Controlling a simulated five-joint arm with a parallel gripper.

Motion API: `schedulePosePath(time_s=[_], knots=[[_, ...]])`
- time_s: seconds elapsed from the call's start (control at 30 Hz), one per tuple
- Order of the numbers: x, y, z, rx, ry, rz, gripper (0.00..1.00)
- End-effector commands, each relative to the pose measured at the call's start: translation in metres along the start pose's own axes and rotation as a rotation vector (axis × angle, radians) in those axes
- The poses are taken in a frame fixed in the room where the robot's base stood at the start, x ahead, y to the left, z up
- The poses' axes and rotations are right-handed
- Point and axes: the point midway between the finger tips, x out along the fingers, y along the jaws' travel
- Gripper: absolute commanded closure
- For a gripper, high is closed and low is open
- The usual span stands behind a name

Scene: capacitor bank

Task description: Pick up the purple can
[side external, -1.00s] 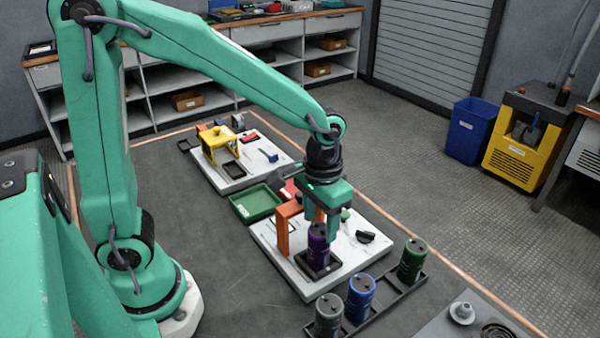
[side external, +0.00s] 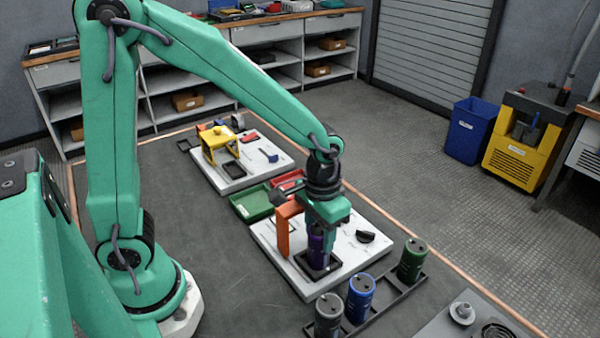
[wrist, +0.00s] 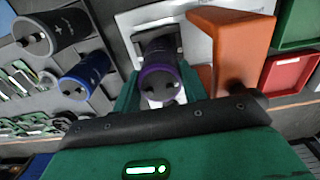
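The purple can (side external: 316,245) stands upright at the dark square holder (side external: 318,272) on the white board, beside an orange bracket. In the wrist view the purple can (wrist: 160,84) shows its dark top with two small terminals, and its base meets the holder (wrist: 158,44). My gripper (side external: 322,232) is low around the can, with green fingers on either side of it, partly hiding it in the side view. In the wrist view my gripper (wrist: 162,92) has a finger close on each side of the can. Whether the fingers press on it is not clear.
The orange bracket (side external: 283,232) stands close to the can. A dark rack (side external: 385,305) holds a grey can (side external: 328,315), a blue can (side external: 360,297) and a green can (side external: 411,259) in front. Green (side external: 251,204) and red (side external: 287,184) trays lie behind the board.

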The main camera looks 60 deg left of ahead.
Motion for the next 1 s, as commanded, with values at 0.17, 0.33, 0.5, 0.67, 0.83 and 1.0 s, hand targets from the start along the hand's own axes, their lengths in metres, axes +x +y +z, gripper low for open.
schedulePosePath(time_s=[0.17, 0.33, 0.5, 0.67, 0.83, 1.0], knots=[[-0.001, 0.000, 0.000, 0.000, 0.001, 0.000, 0.88], [-0.001, 0.000, -0.001, 0.000, 0.002, 0.000, 0.88], [-0.006, 0.000, -0.001, 0.000, 0.002, 0.001, 0.88], [-0.019, 0.000, -0.001, 0.000, 0.004, 0.001, 0.88], [-0.042, 0.000, -0.001, 0.000, 0.006, 0.002, 0.88], [-0.056, 0.018, 0.018, 0.005, 0.005, 0.002, 0.88]])
